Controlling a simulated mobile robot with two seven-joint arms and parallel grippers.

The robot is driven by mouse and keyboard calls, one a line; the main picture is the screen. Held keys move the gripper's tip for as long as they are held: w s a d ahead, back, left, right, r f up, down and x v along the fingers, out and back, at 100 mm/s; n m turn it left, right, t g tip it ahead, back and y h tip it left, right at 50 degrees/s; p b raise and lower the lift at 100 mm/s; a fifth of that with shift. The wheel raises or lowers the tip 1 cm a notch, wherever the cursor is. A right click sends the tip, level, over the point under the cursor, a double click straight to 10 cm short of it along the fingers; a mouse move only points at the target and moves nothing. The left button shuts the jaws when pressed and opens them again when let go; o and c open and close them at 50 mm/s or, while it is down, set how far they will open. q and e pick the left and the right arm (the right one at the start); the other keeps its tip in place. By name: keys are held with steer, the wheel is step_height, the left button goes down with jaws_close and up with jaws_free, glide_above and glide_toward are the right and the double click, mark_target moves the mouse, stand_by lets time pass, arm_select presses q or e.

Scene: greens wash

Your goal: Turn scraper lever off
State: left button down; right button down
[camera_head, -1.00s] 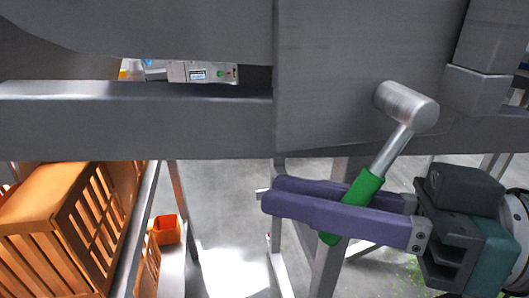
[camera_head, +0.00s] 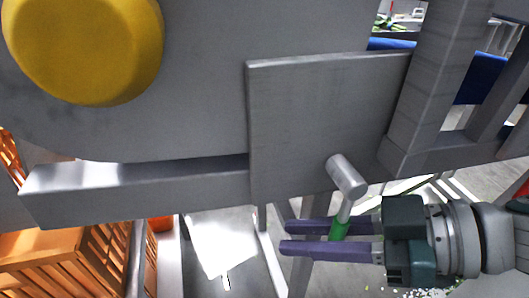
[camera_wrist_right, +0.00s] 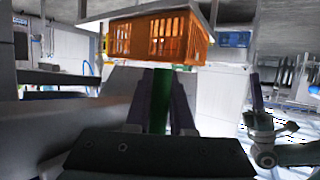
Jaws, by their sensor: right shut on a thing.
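The scraper lever has a grey metal hub (camera_head: 347,176) on the machine's grey side plate and a green grip (camera_head: 339,230) that hangs below it, pointing nearly straight down. My right gripper (camera_head: 333,238) comes in from the right with its purple fingers on either side of the green grip and is shut on it. In the right wrist view the green grip (camera_wrist_right: 160,101) stands between the two dark fingers (camera_wrist_right: 160,112). The lower end of the grip is hidden by the near finger in the head view.
The grey machine frame (camera_head: 120,190) runs across above the gripper. A large yellow round part (camera_head: 85,45) is at the upper left. Orange slatted crates (camera_head: 60,262) stand at the lower left. A frame leg (camera_head: 298,275) stands behind the fingers.

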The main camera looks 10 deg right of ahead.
steer(key=c, duration=0.8)
jaws_free()
steer(key=shift+v, duration=5)
